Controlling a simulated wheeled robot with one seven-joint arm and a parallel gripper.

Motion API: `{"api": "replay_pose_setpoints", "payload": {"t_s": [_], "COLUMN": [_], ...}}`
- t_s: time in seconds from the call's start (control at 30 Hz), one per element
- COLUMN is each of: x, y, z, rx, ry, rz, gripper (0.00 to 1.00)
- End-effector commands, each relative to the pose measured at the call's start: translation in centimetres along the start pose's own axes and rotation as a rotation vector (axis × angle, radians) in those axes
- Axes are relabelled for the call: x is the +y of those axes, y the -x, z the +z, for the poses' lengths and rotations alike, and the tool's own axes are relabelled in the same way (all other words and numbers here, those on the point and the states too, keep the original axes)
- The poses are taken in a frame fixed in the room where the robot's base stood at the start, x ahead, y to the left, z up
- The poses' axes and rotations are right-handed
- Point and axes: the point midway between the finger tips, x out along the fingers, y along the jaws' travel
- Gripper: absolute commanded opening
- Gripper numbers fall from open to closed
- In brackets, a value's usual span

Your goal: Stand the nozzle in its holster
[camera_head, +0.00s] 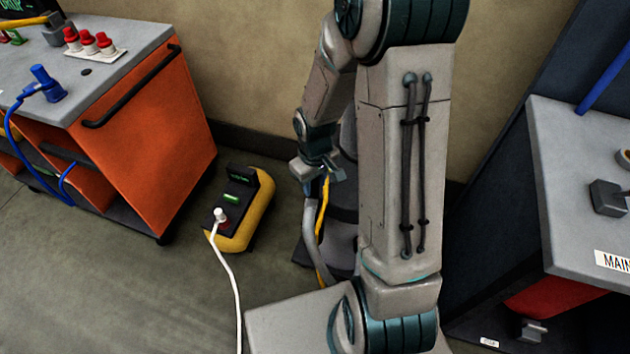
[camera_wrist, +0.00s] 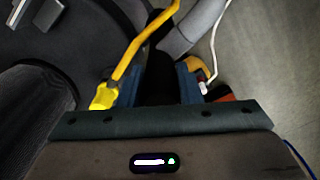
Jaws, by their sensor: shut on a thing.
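My gripper (camera_head: 318,172) is in the middle of the head view, above the floor and in front of the wall. In the wrist view its jaws (camera_wrist: 160,88) are shut on a dark, roughly cylindrical piece, which I take to be the nozzle (camera_wrist: 160,68). A yellow hose (camera_wrist: 136,55) runs close to this piece, with a thicker yellow end (camera_wrist: 103,96) by the left jaw. In the head view the yellow hose (camera_head: 322,232) hangs below my gripper. The nozzle's tip is hidden. I cannot tell for sure which thing is the holster.
An orange cart (camera_head: 165,150) stands left, bearing a blue plug (camera_head: 47,84), red-capped pieces (camera_head: 89,42) and a grey block (camera_head: 55,30). A yellow box (camera_head: 250,225) with a white cable (camera_head: 232,285) is on the floor. A grey bench (camera_head: 570,160) with another block (camera_head: 608,197) is right.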

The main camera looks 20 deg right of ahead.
Motion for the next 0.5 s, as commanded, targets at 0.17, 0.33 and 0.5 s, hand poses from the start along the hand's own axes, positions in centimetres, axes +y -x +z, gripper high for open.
{"api": "replay_pose_setpoints", "payload": {"t_s": [0.17, 0.33, 0.5], "x": [0.0, 0.0, 0.0], "y": [-0.7, -1.2, -1.7], "z": [0.0, 0.0, 0.0], "rx": [0.000, 0.000, 0.000], "ry": [0.000, 0.000, 0.000], "rz": [0.000, 0.000, 0.000], "gripper": [0.00, 0.00, 0.00]}}
